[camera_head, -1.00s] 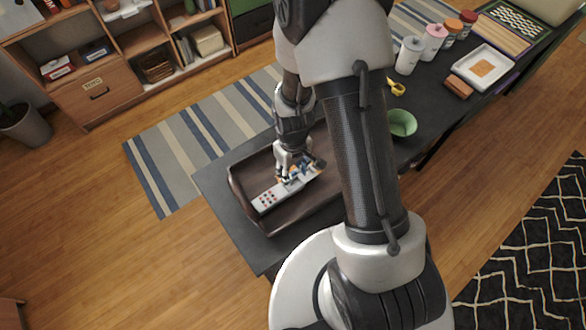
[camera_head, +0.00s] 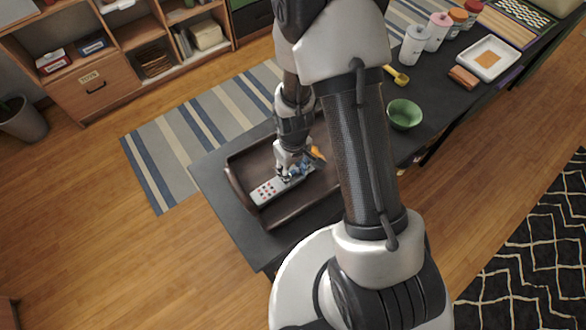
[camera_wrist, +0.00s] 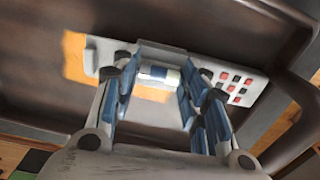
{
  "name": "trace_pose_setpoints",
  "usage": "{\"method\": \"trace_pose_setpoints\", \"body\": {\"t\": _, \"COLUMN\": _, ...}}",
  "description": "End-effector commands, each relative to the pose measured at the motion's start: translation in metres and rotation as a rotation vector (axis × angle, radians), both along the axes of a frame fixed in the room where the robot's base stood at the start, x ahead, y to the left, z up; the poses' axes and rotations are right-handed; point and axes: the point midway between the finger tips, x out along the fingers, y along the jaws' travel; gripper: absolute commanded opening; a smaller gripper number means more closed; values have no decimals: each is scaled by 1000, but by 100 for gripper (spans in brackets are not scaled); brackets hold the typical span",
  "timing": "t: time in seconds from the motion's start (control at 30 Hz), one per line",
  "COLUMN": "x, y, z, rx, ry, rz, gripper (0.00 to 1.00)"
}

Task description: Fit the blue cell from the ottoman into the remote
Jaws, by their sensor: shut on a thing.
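The remote (camera_head: 265,190) is a light grey bar with red and dark buttons. It lies in the brown tray (camera_head: 240,181) on the dark ottoman top (camera_head: 212,180). It also shows in the wrist view (camera_wrist: 250,84), running behind my fingers. The blue cell (camera_wrist: 158,74), a small cylinder with blue and white bands, lies crosswise between my blue-padded fingertips, over the remote's middle. My gripper (camera_head: 285,177) is shut on the cell, right at the remote. I cannot tell whether the cell is seated in the remote or just above it. The fingers hide part of the remote.
An orange patch (camera_wrist: 75,57) shows at the remote's far end. The tray's raised walls surround my gripper. A green bowl (camera_head: 404,114), a yellow scoop (camera_head: 398,76), canisters (camera_head: 413,45) and a white dish (camera_head: 488,58) stand farther right.

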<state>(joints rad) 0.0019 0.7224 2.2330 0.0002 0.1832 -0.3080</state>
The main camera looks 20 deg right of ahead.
Motion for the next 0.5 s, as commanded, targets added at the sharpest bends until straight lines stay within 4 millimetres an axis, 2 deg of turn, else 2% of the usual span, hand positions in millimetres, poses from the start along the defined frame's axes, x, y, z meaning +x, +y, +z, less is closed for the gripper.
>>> {"method": "trace_pose_setpoints", "body": {"t": 0.23, "x": -2, "y": 0, "z": -4, "rx": -1, "ry": 5, "rz": 0, "gripper": 27}}
{"method": "trace_pose_setpoints", "body": {"t": 0.27, "x": -2, "y": 0, "z": -4, "rx": 0, "ry": 5, "rz": 0, "gripper": 42}}
{"method": "trace_pose_setpoints", "body": {"t": 0.5, "x": -3, "y": 0, "z": -4, "rx": 0, "ry": 7, "rz": 0, "gripper": 58}}
